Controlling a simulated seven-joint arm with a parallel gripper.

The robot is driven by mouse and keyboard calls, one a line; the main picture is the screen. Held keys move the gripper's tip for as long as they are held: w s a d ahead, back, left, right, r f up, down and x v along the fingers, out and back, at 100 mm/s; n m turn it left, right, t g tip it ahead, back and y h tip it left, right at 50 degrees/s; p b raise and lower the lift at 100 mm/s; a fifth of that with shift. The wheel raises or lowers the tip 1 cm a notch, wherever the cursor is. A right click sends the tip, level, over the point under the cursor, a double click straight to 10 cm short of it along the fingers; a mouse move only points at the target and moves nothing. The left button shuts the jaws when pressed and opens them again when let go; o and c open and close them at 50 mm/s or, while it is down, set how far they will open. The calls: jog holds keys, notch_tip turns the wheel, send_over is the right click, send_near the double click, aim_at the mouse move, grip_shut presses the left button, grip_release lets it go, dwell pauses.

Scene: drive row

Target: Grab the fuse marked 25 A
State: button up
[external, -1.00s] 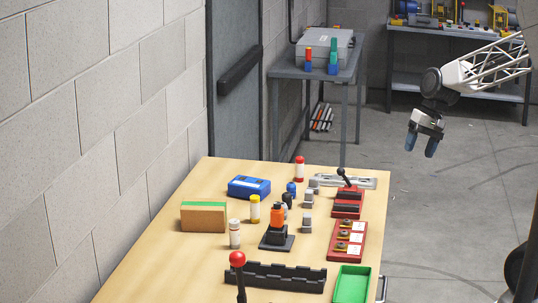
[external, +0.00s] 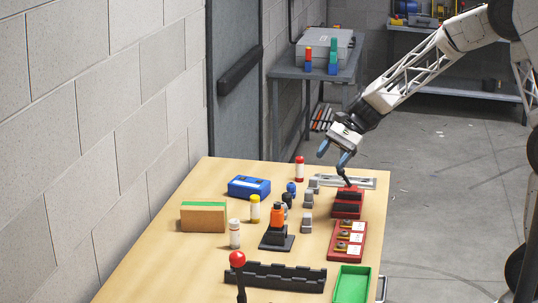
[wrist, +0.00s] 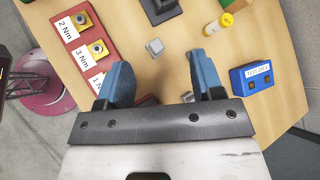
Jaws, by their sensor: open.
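Three small fuse-like cylinders stand on the bench in the external view: a white one with red ends (external: 299,169) at the far side, a white one with yellow ends (external: 254,209) in the middle left, and a white one with a greyish top (external: 234,234) nearer. I cannot read their ratings, so I cannot tell which is marked 25 A. The yellow-ended fuse (wrist: 217,24) shows at the top in the wrist view. My gripper (external: 334,158) is open and empty above the far end of the bench; its two blue fingers (wrist: 158,66) are apart in the wrist view.
A lever on a red block (external: 347,203) is near my gripper. A red tray (external: 347,241) with labelled parts and a green tray (external: 351,284) line the right edge. A blue box (external: 249,187), orange-topped stand (external: 277,227) and black rack (external: 275,277) occupy the bench.

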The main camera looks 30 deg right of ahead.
aim_at(255, 200)
jog(key=w+a+f+m+y, duration=0.3)
jog(key=w+a+f+m, duration=0.3)
jog(key=w+a+f, duration=0.4)
jog(key=w+f, duration=0.1)
jog(key=w, duration=0.2)
jog(key=shift+w+f+t+y, duration=0.2)
jog(key=shift+w+t+y, duration=0.2)
jog(key=shift+a, duration=0.15)
jog(key=shift+x, duration=1.25)
jog(key=shift+x, duration=2.65)
jog(key=c, duration=1.1)
